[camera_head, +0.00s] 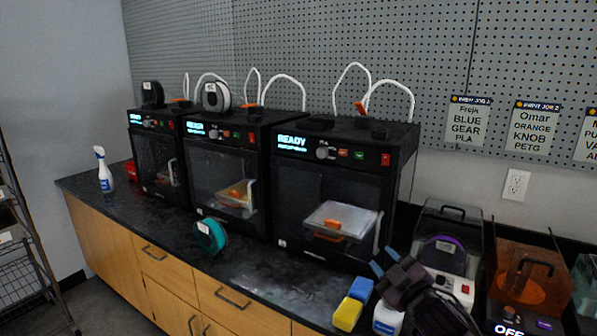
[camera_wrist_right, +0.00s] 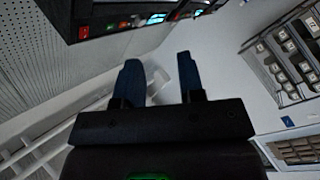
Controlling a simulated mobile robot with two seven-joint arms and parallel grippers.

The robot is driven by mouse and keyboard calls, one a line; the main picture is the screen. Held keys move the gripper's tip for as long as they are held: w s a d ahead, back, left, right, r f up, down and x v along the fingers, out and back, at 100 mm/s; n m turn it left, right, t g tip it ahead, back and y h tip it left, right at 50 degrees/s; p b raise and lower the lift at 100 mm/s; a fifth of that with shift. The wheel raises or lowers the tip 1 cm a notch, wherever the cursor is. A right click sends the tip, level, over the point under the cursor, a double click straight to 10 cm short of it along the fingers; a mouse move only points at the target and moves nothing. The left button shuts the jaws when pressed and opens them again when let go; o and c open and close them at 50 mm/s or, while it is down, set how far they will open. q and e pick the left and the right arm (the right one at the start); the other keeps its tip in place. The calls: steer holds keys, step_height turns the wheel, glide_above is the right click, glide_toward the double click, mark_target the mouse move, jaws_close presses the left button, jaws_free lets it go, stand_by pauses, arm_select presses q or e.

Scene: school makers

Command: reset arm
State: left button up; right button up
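My right gripper (camera_head: 385,263) is at the lower right of the head view, raised in front of the counter near the right printer. Its two dark blue fingers stand apart with nothing between them. The right wrist view also shows the fingers (camera_wrist_right: 160,80) spread and empty, with wall and shelving beyond. My left gripper is in neither view.
Three black printers stand on the dark counter (camera_head: 262,272): left (camera_head: 152,160), middle (camera_head: 215,160), right (camera_head: 335,180). A teal spool (camera_head: 210,236), yellow block (camera_head: 347,314), blue block (camera_head: 361,289), and spray bottle (camera_head: 104,172) stand on it. Dryer boxes (camera_head: 525,275) are at right.

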steer(key=s+d+f+m+g+h+b, duration=0.1)
steer(key=s+d+f+m+g+h, duration=0.1)
steer(key=s+f, duration=0.8)
steer(key=s+d+f+m+g+h+b, duration=0.1)
steer(key=s+f+m, duration=0.4)
steer(key=s+f, duration=0.5)
steer(key=s+d+f+m+g+h+b, duration=0.1)
steer(key=s+d+f+m+g+h, duration=0.2)
steer(key=s+f, duration=0.8)
steer(key=s+d+m, duration=0.1)
steer(key=s+d, duration=0.1)
steer(key=shift+s+d+m+g+h, duration=0.3)
steer(key=shift+g+h, duration=0.1)
